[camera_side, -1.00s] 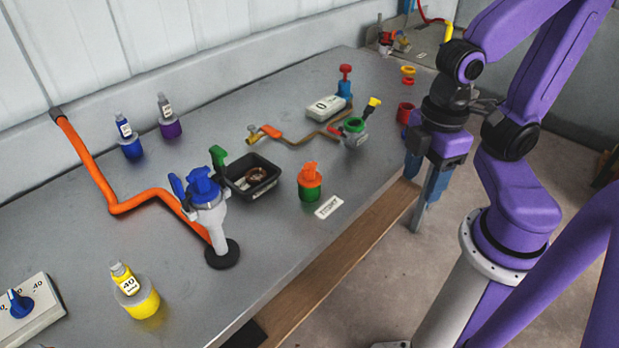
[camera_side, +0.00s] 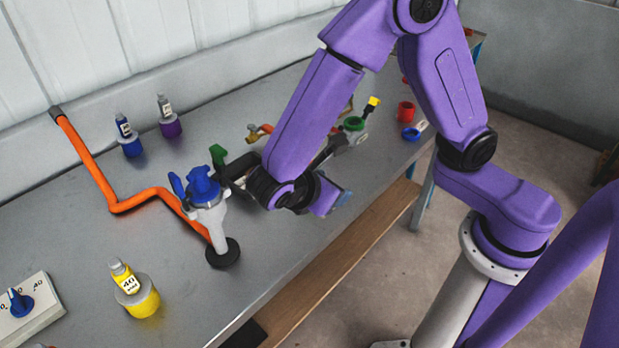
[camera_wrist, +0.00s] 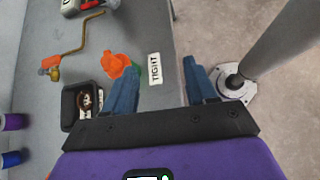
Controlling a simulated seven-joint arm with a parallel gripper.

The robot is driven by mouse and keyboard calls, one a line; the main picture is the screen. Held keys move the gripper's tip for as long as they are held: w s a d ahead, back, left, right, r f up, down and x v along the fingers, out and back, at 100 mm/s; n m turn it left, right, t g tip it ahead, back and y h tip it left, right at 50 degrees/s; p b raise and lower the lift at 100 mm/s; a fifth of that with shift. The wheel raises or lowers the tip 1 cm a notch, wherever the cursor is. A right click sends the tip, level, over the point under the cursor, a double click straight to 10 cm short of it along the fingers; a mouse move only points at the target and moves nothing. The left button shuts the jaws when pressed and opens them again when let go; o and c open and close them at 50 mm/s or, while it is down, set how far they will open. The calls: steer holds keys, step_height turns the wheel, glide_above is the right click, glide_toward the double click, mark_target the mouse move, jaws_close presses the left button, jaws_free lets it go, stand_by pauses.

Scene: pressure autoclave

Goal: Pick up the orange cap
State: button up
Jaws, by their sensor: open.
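The orange cap (camera_wrist: 117,65) shows in the wrist view, beside the tip of my gripper's left finger. My gripper (camera_wrist: 158,66) is open, and the space between its two blue fingers is empty. The cap lies to the left of that space, partly behind the left finger. The white "TIGHT" label (camera_wrist: 155,68) shows between the fingers, on the bench below. In the side view my arm hides the cap, and only a blue part of my gripper (camera_side: 343,199) shows past the purple link.
A black tray (camera_wrist: 68,105) stands left of the cap. In the side view, the blue-topped valve (camera_side: 205,185) with its orange pipe (camera_side: 120,206) stands left of my arm.

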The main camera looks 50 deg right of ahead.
steer(key=w+a+f+n+t+h, duration=0.1)
steer(key=a+f+h, duration=0.1)
steer(key=w+a+f+n+t+h, duration=0.2)
steer(key=a, duration=0.1)
steer(key=w+a+f+n+t+h, duration=0.1)
steer(key=a+f+h, duration=0.1)
steer(key=a+f, duration=0.1)
steer(key=shift+w+n+t, duration=0.2)
steer(key=shift+n+t, duration=0.2)
steer(key=shift+a+f+h, duration=0.1)
steer(key=shift+f+h, duration=0.15)
steer(key=shift+h, duration=0.05)
steer(key=shift+w+f, duration=0.1)
steer(key=x, duration=1.2)
steer(key=shift+w, duration=0.15)
steer(key=shift+t, duration=0.3)
steer(key=shift+x, duration=2.55)
steer(key=shift+w+f, duration=0.1)
steer(key=shift+w, duration=0.05)
steer(key=shift+c, duration=0.3)
jaws_close()
